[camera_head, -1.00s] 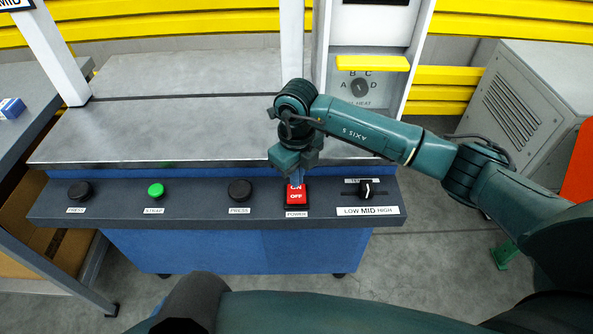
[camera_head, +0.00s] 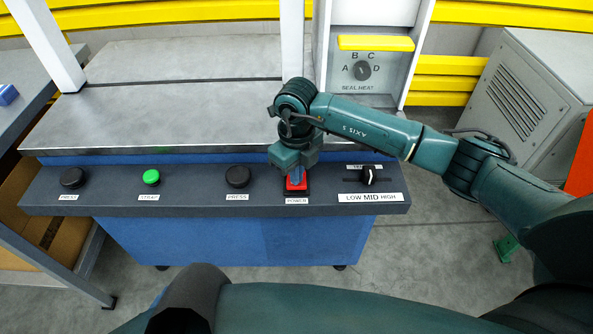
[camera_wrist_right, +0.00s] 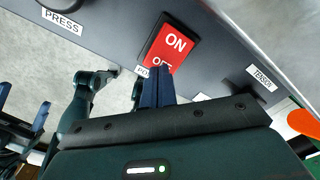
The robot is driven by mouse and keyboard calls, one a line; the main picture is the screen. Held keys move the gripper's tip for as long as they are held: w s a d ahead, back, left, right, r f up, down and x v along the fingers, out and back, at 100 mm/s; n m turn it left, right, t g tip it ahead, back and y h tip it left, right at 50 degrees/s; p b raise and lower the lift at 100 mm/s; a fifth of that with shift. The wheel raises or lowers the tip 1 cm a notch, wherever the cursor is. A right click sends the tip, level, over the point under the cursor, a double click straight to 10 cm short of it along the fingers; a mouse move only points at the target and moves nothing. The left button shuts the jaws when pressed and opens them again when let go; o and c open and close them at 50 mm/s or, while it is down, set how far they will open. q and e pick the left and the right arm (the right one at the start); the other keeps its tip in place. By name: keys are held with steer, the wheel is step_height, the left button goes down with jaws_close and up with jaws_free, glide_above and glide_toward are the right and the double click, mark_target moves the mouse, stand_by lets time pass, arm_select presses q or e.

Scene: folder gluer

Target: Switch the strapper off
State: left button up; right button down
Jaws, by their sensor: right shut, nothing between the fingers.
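The red power rocker switch (camera_head: 295,187) is on the strapper's dark front panel (camera_head: 205,199), above a POWER label. My right gripper (camera_head: 298,177) is over it, its blue fingers pointing down, shut and empty. In the right wrist view the switch (camera_wrist_right: 174,42) shows ON clearly. The shut fingertips (camera_wrist_right: 159,70) overlap the OFF lettering and partly hide it; I cannot tell whether they touch it or how the rocker is tilted. At the left edge of the wrist view, two blue fingers of my left gripper (camera_wrist_right: 24,104) stand apart, empty.
Left of the switch are a black press button (camera_head: 237,177), a green strap button (camera_head: 151,177) and another black button (camera_head: 73,178). The tension knob (camera_head: 369,174) is close on its right. The metal tabletop (camera_head: 180,110) behind is clear. A grey cabinet (camera_head: 525,100) stands at right.

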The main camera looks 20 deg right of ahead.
arm_select(q)
steer(key=shift+f+b, duration=0.5)
steer(key=shift+f, duration=0.15)
arm_select(e)
steer(key=shift+f, duration=0.7)
arm_select(q)
steer(key=shift+d, duration=0.1)
arm_select(e)
step_height(320, 180, up, 4)
steer(key=p, duration=0.3)
steer(key=shift+r, duration=0.2)
step_height(320, 180, up, 2)
steer(key=shift+r+p, duration=0.25)
steer(key=shift+p, duration=0.65)
arm_select(q)
steer(key=r, duration=0.1)
steer(key=a+r+p, duration=0.1)
steer(key=r, duration=0.1)
steer(key=shift+s+a+g+y, duration=0.2)
steer(key=shift+g+y, duration=0.1)
arm_select(e)
step_height(320, 180, up, 2)
steer(key=shift+r, duration=0.1)
